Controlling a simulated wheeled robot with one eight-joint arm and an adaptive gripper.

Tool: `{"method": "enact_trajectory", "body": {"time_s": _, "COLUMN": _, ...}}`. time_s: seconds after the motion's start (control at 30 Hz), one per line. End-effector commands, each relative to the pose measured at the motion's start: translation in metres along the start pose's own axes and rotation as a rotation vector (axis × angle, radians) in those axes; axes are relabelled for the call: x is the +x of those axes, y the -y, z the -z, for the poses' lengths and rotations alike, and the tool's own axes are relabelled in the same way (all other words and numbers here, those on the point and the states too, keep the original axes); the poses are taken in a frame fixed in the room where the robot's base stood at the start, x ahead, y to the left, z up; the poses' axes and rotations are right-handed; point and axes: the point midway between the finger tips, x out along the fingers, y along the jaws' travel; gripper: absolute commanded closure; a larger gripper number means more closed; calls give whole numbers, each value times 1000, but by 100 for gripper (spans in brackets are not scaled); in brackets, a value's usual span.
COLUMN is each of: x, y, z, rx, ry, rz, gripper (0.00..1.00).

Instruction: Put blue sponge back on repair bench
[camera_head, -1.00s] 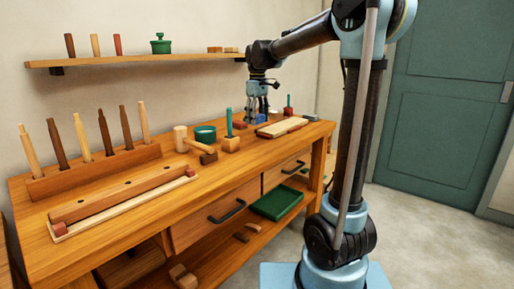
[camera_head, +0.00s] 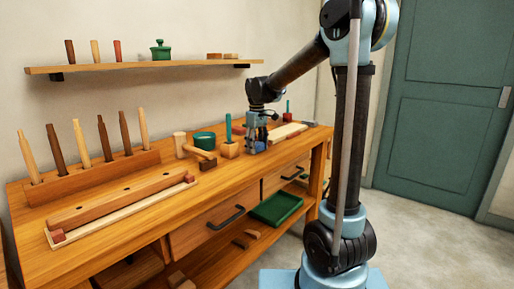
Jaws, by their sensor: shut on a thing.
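My gripper (camera_head: 257,143) is at the right part of the repair bench (camera_head: 130,225), low over its front half. It points down and is shut on a small dark blue thing, which looks like the blue sponge (camera_head: 262,134). The fingers hide most of it. I cannot tell whether it touches the bench top or hangs just above it.
A shelf (camera_head: 140,68) hangs above the back.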

Motion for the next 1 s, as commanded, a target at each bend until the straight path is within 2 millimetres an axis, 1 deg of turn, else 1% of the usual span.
{"method": "enact_trajectory", "body": {"time_s": 0.2, "x": 1, "y": 0, "z": 0, "rx": 0, "ry": 0, "rz": 0, "gripper": 61}}
{"method": "enact_trajectory", "body": {"time_s": 0.23, "x": 2, "y": 0, "z": 0, "rx": 0, "ry": 0, "rz": 0, "gripper": 40}}
{"method": "enact_trajectory", "body": {"time_s": 0.27, "x": 1, "y": 0, "z": 0, "rx": 0, "ry": 0, "rz": 0, "gripper": 33}}
{"method": "enact_trajectory", "body": {"time_s": 0.3, "x": 1, "y": 0, "z": 0, "rx": 0, "ry": 0, "rz": 0, "gripper": 24}}
{"method": "enact_trajectory", "body": {"time_s": 0.33, "x": 1, "y": 0, "z": 0, "rx": 0, "ry": 0, "rz": 0, "gripper": 22}}
{"method": "enact_trajectory", "body": {"time_s": 0.63, "x": 1, "y": 0, "z": 0, "rx": -1, "ry": 0, "rz": 0, "gripper": 22}}
{"method": "enact_trajectory", "body": {"time_s": 0.77, "x": -2, "y": 1, "z": 0, "rx": -1, "ry": 0, "rz": 0, "gripper": 22}}
{"method": "enact_trajectory", "body": {"time_s": 0.87, "x": -12, "y": 1, "z": 0, "rx": -1, "ry": 0, "rz": 0, "gripper": 22}}
{"method": "enact_trajectory", "body": {"time_s": 1.0, "x": -34, "y": 1, "z": 1, "rx": -2, "ry": 0, "rz": 0, "gripper": 22}}
